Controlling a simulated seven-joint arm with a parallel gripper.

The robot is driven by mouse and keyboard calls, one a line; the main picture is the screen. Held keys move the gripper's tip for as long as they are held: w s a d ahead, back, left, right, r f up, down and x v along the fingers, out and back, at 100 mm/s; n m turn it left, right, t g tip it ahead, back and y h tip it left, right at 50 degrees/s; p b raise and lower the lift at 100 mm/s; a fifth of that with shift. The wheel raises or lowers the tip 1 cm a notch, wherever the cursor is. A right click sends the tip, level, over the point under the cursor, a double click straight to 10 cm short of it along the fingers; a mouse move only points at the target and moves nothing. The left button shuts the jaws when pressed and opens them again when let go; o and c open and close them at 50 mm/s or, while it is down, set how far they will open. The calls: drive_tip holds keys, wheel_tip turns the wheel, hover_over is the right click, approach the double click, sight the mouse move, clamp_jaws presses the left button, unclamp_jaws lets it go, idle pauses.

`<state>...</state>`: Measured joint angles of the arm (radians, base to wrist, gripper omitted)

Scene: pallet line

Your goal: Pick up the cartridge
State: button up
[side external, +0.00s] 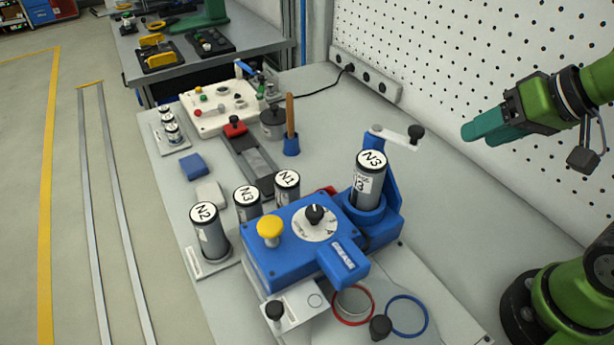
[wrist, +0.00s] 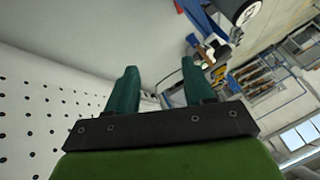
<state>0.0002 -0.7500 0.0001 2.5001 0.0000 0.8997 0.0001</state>
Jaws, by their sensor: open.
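A white-and-dark cartridge labelled N3 (side external: 369,180) stands upright in the blue holder at the right of the blue machine (side external: 290,250). Other cartridges labelled N2 (side external: 209,235), N3 (side external: 246,200) and N1 (side external: 287,187) stand to the left and behind the machine. My gripper (side external: 476,127) is at the upper right, in front of the pegboard, well apart from every cartridge. In the wrist view my gripper (wrist: 159,66) has its two teal fingers spread with nothing between them. A cartridge top (wrist: 246,12) shows partly at that view's upper edge.
A crank arm with a black knob (side external: 398,136) rises behind the held cartridge. A pegboard (side external: 450,70) borders the bench. A white control box (side external: 220,105), a wooden-handled tool (side external: 290,120) and red and blue rings (side external: 407,315) lie around.

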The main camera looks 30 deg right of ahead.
drive_tip(key=shift+o, duration=1.1)
wheel_tip(320, 180, up, 10)
drive_tip(key=f+n+g+h, duration=0.1)
drive_tip(key=n+g+h, duration=0.1)
drive_tip(key=g, duration=0.5)
hover_over(371, 158)
wheel_tip(371, 158, down, 16)
drive_tip(key=shift+r, duration=0.1)
drive_tip(key=c, duration=0.9)
